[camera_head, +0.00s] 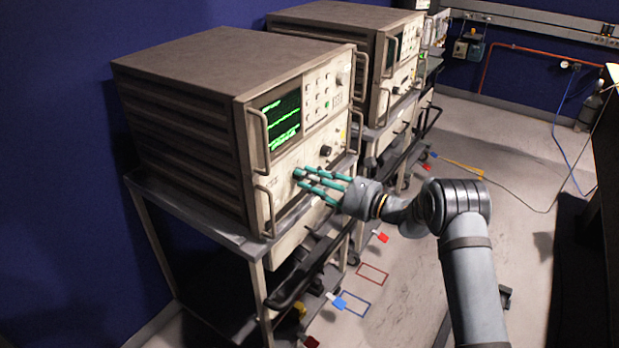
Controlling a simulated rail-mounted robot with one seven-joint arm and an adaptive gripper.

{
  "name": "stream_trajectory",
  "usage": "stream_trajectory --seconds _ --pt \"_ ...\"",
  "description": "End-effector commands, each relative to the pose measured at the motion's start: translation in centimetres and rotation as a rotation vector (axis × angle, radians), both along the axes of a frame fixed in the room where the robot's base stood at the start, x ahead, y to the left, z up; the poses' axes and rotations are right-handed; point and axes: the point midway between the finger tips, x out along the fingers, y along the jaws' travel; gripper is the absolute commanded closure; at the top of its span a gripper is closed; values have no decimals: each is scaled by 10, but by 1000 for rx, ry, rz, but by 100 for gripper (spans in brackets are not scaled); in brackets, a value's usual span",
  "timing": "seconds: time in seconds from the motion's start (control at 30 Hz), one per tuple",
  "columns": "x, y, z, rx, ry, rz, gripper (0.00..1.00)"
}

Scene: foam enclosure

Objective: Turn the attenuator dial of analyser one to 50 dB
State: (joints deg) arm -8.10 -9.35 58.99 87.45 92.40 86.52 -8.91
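The nearer analyser (283,120) is a large brown-topped box with a cream front and a lit green screen, on a cart. I cannot read which analyser is number one. My gripper (300,178) has teal fingers and reaches from the right to the lower front panel. Its fingertips are at a small dark dial (298,172), which they partly cover. The fingers look somewhat apart, but I cannot tell whether they touch or grip the dial. The dial's markings and setting are too small to read. Another dark knob (326,151) sits up and to the right on the same panel.
A second, similar analyser (403,60) stands behind on its own cart. Metal handles (264,208) stick out from the nearer front panel, close to my gripper. Coloured tags and floor outlines (372,274) lie below. Cables cross the otherwise open floor at right.

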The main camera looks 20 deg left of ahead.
Motion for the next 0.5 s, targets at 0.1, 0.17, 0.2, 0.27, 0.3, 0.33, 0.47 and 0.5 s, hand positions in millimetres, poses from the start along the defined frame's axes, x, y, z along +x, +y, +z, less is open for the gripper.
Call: stream_trajectory --seconds 0.1,0.17,0.2,0.27,0.3,0.33,0.47,0.5 --pt "0 0 1 2 -1 -1 80" --pt "1 0 1 2 -1 -1 84" --pt "1 0 1 3 -1 -1 86" --pt "1 0 2 3 -1 -1 90" --pt "1 0 2 3 -1 -2 92" --pt "1 0 2 4 -1 -2 94" --pt "1 0 2 4 -1 -2 99" --pt "1 0 3 5 -1 -2 100"
